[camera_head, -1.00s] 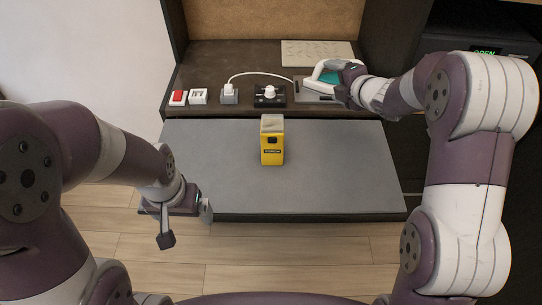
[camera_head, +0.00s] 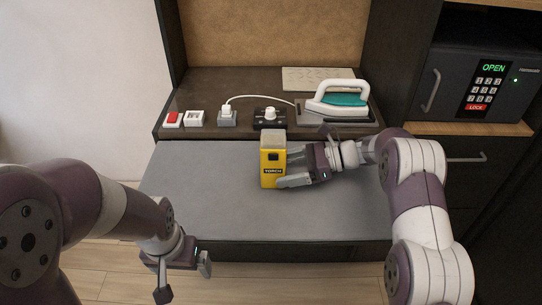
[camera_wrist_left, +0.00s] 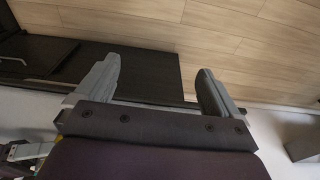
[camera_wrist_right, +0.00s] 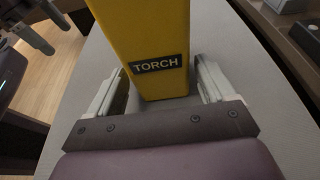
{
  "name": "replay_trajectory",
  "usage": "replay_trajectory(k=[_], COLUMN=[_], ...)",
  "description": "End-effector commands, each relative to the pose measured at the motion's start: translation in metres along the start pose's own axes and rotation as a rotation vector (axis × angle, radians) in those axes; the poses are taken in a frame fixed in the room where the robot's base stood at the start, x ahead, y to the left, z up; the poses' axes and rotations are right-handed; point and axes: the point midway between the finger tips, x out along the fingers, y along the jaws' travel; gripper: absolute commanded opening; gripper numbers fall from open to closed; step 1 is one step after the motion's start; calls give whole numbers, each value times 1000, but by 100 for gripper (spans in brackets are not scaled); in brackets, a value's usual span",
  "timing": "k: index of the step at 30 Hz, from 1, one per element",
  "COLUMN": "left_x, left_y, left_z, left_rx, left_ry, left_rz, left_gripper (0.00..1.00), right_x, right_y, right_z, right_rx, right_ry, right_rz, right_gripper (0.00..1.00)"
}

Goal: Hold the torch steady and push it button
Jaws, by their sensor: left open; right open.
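The yellow torch (camera_head: 265,174), with a pale grey top and a black TORCH label, stands upright on the grey tabletop. A small dark button (camera_head: 272,156) shows on its front in the head view. My right gripper (camera_head: 285,169) is open at its right side. In the right wrist view, the torch's labelled lower part (camera_wrist_right: 150,35) lies between the tips of the open right fingers (camera_wrist_right: 160,70); contact cannot be told. My left gripper (camera_head: 185,284) is open and empty, left of and nearer than the torch. The left wrist view shows its spread fingers (camera_wrist_left: 159,70) above the floor.
On the raised back shelf are a red switch (camera_head: 173,119), a white switch (camera_head: 194,118), a plug in a socket (camera_head: 227,118), a black knob box (camera_head: 269,117) and an iron (camera_head: 338,98). A safe (camera_head: 488,85) stands at right. The grey tabletop (camera_head: 205,200) left of the torch is clear.

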Motion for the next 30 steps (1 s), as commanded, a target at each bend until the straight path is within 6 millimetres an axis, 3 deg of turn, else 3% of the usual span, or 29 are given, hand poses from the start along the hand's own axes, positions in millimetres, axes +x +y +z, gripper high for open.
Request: replay_trajectory(k=[1,4,16,19,21,22,23,30], left_x=[16,22,24,24,24,24,24,24], left_y=[0,0,0,0,0,0,0,0], left_z=[3,4,4,4,4,4,4,4], left_rx=[0,0,0,0,0,0,0,0], left_ry=[-4,-3,-2,-2,-3,-3,-3,-3], left_rz=[0,0,0,0,0,0,0,0], left_gripper=[96,96,96,96,96,92,83,5], right_x=[11,21,27,27,27,27,27,27], right_y=[1,0,0,0,0,0,0,0], right_z=[-10,-8,-3,-3,-3,-3,-3,-4], right_rx=[2,1,4,4,4,4,4,4], right_ry=[-1,0,0,0,0,0,0,0], right_rz=[3,1,-1,-1,-1,-1,-1,-1], right_gripper=[83,83,83,53,53,53,53,54])
